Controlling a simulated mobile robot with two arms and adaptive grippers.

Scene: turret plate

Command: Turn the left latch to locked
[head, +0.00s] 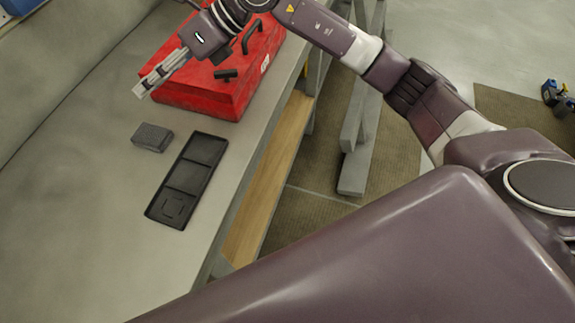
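A red box (262,82) stands on the grey bench at the upper middle. A black latch (226,74) shows on its top, nearest me. A black bent handle (252,36) is farther back on it. Which part is the left latch, and whether it is locked, I cannot tell. My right gripper (140,92) reaches in from the upper right, over the left part of the box. Its pale fingers lie close together, with nothing seen between them, and point down and left. They are apart from the latch and hide part of the box. My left gripper is not in view.
A dark grey block (152,137) and a black tray (160,217) with square recesses lie on the bench (75,200) in front of the box. The bench's right edge runs close by the box. The bench's left and near parts are clear.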

